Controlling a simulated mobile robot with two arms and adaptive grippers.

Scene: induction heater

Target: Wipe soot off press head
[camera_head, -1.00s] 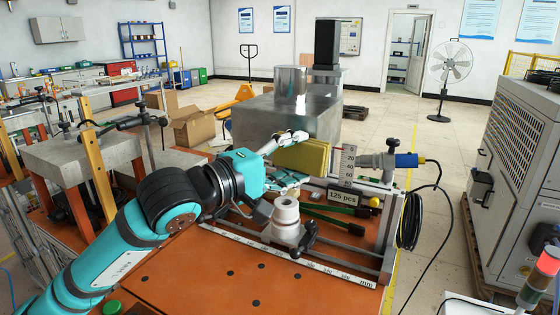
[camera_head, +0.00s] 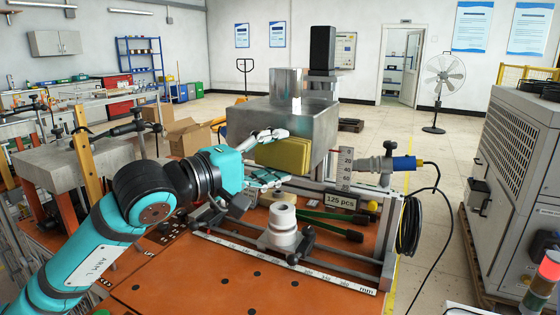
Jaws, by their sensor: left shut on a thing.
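The press head is a large grey metal block (camera_head: 318,122) with a shorter metal block on top, in the middle of the head view. My left gripper (camera_head: 272,157) is shut on a yellow sponge (camera_head: 290,154), one finger above it and one below. The sponge is at the block's lower front edge and overlaps it in the picture; I cannot tell whether they touch. The sponge and gripper hide part of the block's lower side and underside. No soot can be made out on the visible faces. My right gripper is not in view.
Below the sponge, a white cylindrical piece (camera_head: 283,219) stands in a rail fixture with a millimetre ruler (camera_head: 290,258). Green-handled bars, an upright scale (camera_head: 345,167) and a blue plug (camera_head: 405,163) are to the right. The orange tabletop (camera_head: 215,285) is clear in front.

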